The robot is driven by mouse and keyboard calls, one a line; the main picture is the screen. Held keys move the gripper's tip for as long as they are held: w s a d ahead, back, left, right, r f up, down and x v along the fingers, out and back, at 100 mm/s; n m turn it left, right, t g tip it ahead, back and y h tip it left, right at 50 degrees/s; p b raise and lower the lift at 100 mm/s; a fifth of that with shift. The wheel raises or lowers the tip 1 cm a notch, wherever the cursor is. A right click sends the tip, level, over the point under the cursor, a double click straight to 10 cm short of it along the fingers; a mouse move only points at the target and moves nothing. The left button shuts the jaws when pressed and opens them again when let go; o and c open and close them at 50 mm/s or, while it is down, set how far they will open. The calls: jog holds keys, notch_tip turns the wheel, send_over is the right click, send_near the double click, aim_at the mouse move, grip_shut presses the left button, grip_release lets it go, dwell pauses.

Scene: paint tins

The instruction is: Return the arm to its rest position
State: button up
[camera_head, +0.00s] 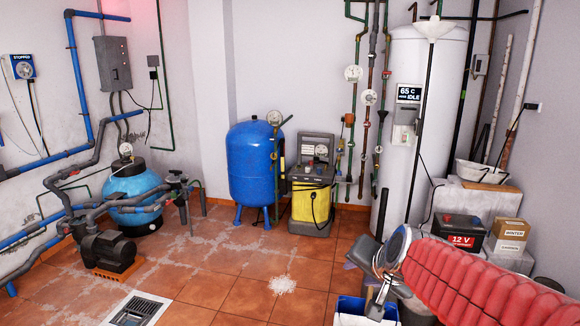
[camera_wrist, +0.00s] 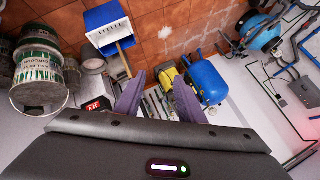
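My arm, in a red ribbed sleeve, reaches in from the lower right of the head view, raised above the floor. My gripper (camera_head: 364,254) is at its far end, partly hidden behind the wrist parts. In the wrist view two purple-grey fingers of my gripper (camera_wrist: 158,103) stand apart with a clear gap. Nothing is held between them; only the distant floor and equipment show through the gap.
Paint tins (camera_wrist: 38,92) stand at the left of the wrist view. A blue-and-white container (camera_head: 345,306) is below my arm. A 12 V battery box (camera_head: 458,232) and a carton (camera_head: 508,236) stand at right. A yellow machine (camera_head: 312,205) and blue tank (camera_head: 250,165) are behind. The middle floor is mostly clear.

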jog(key=s+f+n+g, duration=0.1)
jog(key=s+n, duration=0.2)
jog(key=s, duration=0.8)
jog(key=s+f+n+g+h, duration=0.1)
jog(key=s+n, duration=0.3)
jog(key=s, duration=0.7)
jog(key=shift+s+f+g, duration=0.4)
jog(key=shift+g, duration=0.3)
jog(key=shift+d, duration=0.1)
jog(key=shift+c, duration=0.5)
